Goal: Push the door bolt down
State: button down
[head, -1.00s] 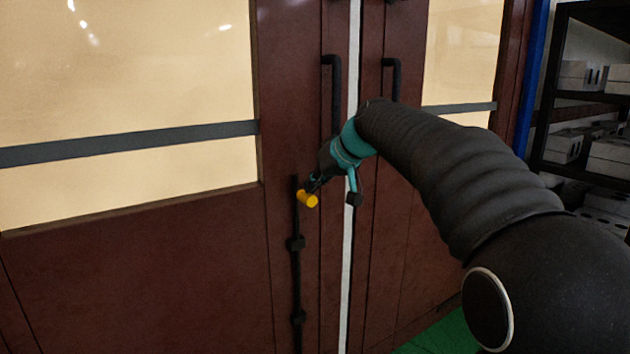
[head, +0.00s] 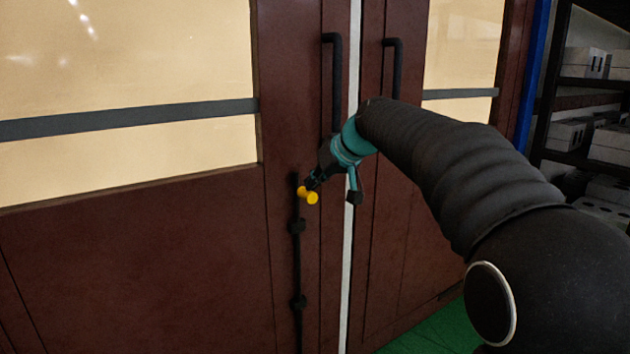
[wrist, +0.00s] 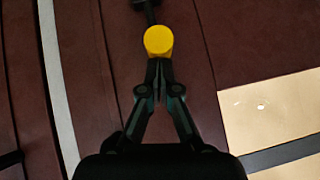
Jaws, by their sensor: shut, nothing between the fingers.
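The door bolt is a black vertical rod (head: 297,262) on the left door leaf, with a yellow knob (head: 311,198) near its top. My gripper (head: 312,183) is at the knob, coming from the upper right. In the wrist view the yellow knob (wrist: 158,40) sits right at the tips of my gripper (wrist: 158,88). The fingers are together with nothing between them. Whether the tips touch the knob I cannot tell. The rod runs on beyond the knob through black brackets (head: 296,227).
The dark red double door (head: 150,270) has two black handles (head: 333,85) beside a pale centre gap (head: 346,250). The left leaf has a large window (head: 120,60) crossed by a grey bar. A rack with grey blocks (head: 585,62) stands at the right.

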jog(key=w+r+p+v, duration=0.1)
jog(key=v, duration=0.5)
jog(key=w+r+p+v, duration=0.1)
jog(key=p+v, duration=0.1)
jog(key=v, duration=0.4)
jog(key=shift+s+a+r, duration=0.2)
jog(key=shift+s+r, duration=0.05)
jog(key=shift+r, duration=0.05)
